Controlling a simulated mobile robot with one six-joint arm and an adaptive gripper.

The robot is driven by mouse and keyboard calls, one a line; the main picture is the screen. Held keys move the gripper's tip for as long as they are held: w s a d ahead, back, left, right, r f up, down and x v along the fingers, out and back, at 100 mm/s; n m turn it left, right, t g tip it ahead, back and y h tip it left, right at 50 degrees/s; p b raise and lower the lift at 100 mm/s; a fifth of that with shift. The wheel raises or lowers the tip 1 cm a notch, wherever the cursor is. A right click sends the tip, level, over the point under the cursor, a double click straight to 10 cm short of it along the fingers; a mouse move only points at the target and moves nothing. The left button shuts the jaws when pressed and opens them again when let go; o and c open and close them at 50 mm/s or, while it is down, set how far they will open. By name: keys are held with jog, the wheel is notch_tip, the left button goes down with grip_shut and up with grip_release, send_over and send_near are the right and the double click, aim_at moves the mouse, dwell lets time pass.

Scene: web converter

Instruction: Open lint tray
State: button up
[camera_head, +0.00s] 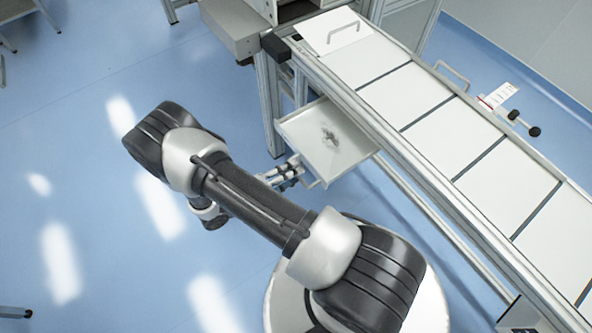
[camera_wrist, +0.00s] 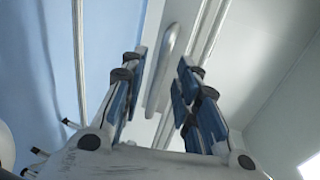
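The lint tray (camera_head: 352,157) is a shallow pale metal tray with a dark clump of lint on its floor. It sticks out from under the conveyor in the head view. My gripper (camera_head: 290,172) is at the tray's front left edge. In the wrist view, its blue-padded fingers (camera_wrist: 162,62) are spread apart. A rounded grey bar, apparently the tray handle (camera_wrist: 172,50), shows in the gap between the fingertips, with space on both sides. I cannot tell whether a finger touches it. In the head view the handle is mostly hidden by the gripper.
The conveyor with white panels (camera_head: 412,95) runs diagonally above and right of the tray. A metal frame leg (camera_head: 266,110) stands just left of the tray. A grey machine box (camera_head: 234,28) is at the top.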

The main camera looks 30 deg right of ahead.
jog(key=v, duration=0.9)
jog(key=shift+a, duration=0.4)
jog(key=shift+r, duration=0.15)
